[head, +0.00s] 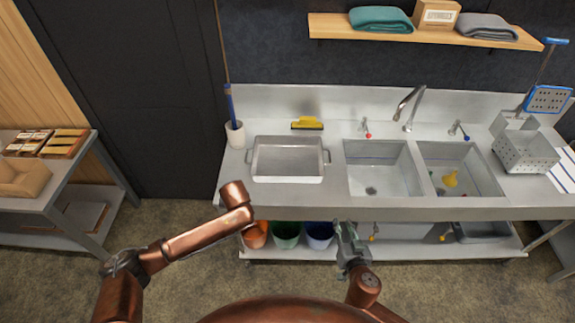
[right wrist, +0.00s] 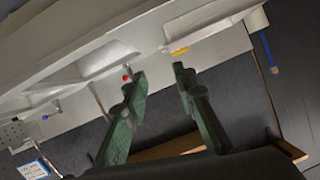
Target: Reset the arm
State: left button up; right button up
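My right gripper (head: 346,232) is low in front of the steel sink counter (head: 290,206) in the head view, below its front edge. In the right wrist view its two green-grey fingers (right wrist: 158,72) are spread apart with nothing between them. My copper left arm comes in from the left and is bent, its far end in front of the counter's left part. No left gripper fingers show.
Buckets (head: 286,233) stand on the lower shelf. A side table (head: 72,185) is at left. Floor between is clear.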

jog(key=shift+s+r, duration=0.25)
jog(key=shift+s, duration=0.25)
jog(key=shift+d+f, duration=0.1)
